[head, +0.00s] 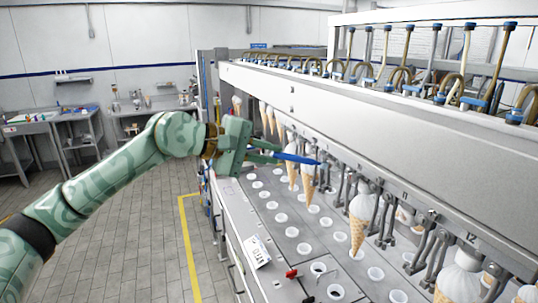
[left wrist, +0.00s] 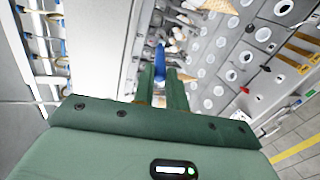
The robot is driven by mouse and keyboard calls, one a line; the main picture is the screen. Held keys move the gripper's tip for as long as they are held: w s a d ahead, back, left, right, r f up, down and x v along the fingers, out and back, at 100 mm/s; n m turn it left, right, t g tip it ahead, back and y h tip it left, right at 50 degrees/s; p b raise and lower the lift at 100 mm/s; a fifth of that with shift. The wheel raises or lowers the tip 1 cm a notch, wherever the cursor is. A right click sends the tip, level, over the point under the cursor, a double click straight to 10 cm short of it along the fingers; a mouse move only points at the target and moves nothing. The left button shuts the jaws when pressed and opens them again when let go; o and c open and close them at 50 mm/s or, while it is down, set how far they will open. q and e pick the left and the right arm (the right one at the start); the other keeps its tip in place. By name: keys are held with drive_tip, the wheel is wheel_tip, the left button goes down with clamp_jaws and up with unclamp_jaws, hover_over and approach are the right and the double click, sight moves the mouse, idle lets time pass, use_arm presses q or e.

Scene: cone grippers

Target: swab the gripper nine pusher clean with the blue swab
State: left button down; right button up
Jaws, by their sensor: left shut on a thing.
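My left gripper (head: 272,152) is shut on the blue swab (head: 298,158), which points right toward the row of cone grippers (head: 345,190) under the machine's long white housing. The swab tip ends close to that row, in front of the hanging cones (head: 309,184); I cannot tell whether it touches anything. In the left wrist view the swab (left wrist: 160,60) shows blue beyond the green fingers (left wrist: 166,78). Most gripper numbers are too small to read, so I cannot pick out the gripper nine pusher for certain. My right gripper is not in view.
Below runs a deck with rows of round holes (head: 291,232). A white card (head: 257,251) and a red knob (head: 291,273) are at its near edge. Open floor (head: 150,240) lies to the left.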

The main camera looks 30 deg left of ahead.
use_arm(q)
drive_tip(key=shift+w, duration=0.1)
drive_tip(key=shift+b, duration=0.3)
drive_tip(key=shift+s+d, duration=0.4)
drive_tip(key=shift+d, duration=0.1)
idle(1.7)
drive_tip(key=shift+a+b, duration=0.1)
drive_tip(key=shift+b, duration=0.2)
